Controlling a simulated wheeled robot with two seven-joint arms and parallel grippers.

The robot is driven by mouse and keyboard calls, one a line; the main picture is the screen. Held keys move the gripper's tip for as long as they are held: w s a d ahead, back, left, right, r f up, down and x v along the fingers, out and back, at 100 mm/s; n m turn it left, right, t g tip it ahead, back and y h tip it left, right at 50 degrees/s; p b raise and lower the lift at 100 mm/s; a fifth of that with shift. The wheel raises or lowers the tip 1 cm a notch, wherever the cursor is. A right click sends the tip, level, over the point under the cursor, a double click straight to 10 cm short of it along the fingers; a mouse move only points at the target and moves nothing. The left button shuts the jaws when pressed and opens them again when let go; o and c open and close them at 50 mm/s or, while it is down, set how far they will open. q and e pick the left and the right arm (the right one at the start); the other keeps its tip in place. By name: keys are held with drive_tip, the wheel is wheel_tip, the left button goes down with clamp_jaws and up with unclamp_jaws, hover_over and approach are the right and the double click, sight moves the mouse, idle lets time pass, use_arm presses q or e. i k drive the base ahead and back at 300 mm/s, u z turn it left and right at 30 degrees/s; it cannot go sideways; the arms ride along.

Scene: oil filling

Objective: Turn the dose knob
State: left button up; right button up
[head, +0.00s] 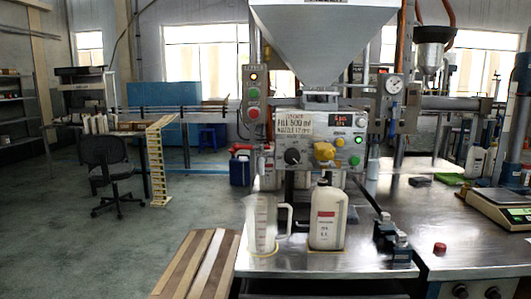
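The filling machine's control panel (318,133) faces me at the centre. A black round knob (292,156), likely the dose knob, sits at its lower left. A yellow fitting (324,151) is right of it. A small display (347,120) with red digits is at the upper right; its digits are too small to read surely. A sign (293,124) reads "FILL 500 ml" and a nozzle size. Nothing touches the black knob. My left gripper is out of view.
A clear jug (262,225) and a white labelled bottle (328,217) stand upright below the panel on the metal bench (290,262). A dark clamp-like device (393,240) and a red button (440,247) are to the right. A scale (500,208) stands far right.

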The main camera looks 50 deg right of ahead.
sight(291, 155)
drive_tip(key=z, duration=0.5)
drive_tip(key=i, duration=1)
drive_tip(key=z, duration=0.9)
